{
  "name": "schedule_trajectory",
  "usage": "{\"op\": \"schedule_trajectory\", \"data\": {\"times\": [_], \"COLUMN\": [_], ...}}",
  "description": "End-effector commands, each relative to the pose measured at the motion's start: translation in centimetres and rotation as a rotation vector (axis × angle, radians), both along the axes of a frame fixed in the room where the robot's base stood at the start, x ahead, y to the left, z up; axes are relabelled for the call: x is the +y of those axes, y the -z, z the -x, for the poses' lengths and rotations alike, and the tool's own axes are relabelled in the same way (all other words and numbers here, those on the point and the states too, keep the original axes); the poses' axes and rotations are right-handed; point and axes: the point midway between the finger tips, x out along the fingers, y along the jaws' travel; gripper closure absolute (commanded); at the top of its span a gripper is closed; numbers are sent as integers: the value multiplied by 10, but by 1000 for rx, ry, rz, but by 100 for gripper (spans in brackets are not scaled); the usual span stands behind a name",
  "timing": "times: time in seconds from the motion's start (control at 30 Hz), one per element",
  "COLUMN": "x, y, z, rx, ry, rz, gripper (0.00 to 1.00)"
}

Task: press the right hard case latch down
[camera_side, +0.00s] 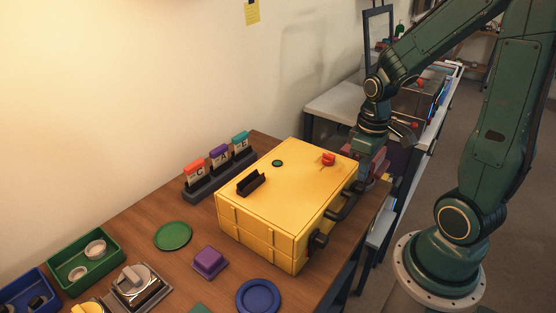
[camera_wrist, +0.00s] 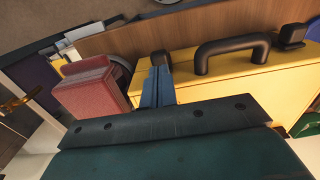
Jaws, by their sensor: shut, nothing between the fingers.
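The yellow hard case (camera_side: 290,190) lies closed on the wooden table, with its black handle (camera_side: 345,203) on the side facing right. In the side view the near latch (camera_side: 319,240) is a dark block sticking out; it also shows right of the handle in the wrist view (camera_wrist: 292,36). The other latch, the right one, shows in the wrist view as a dark block (camera_wrist: 160,57) left of the handle. My gripper (camera_wrist: 158,75) is shut and empty, its blue fingertips right at this latch. Whether they touch is unclear. In the side view my wrist hides that corner.
A reddish block (camera_wrist: 90,90) stands close beside my fingers in the wrist view. On the lid lie a black holder (camera_side: 251,183), a red piece (camera_side: 328,159) and a green disc (camera_side: 277,163). A rack of labelled cards (camera_side: 220,168) stands behind the case. Trays and lids fill the left front.

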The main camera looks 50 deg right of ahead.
Motion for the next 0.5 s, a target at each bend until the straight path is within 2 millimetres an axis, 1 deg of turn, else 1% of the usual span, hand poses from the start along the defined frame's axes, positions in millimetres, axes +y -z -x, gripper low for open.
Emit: {"op": "schedule_trajectory", "data": {"times": [0.03,0.5], "x": [-1,-1], "y": [-7,-72], "z": [-1,-1], "rx": [-6,-9], "ry": [0,0], "rz": [3,5], "gripper": [100,100]}}
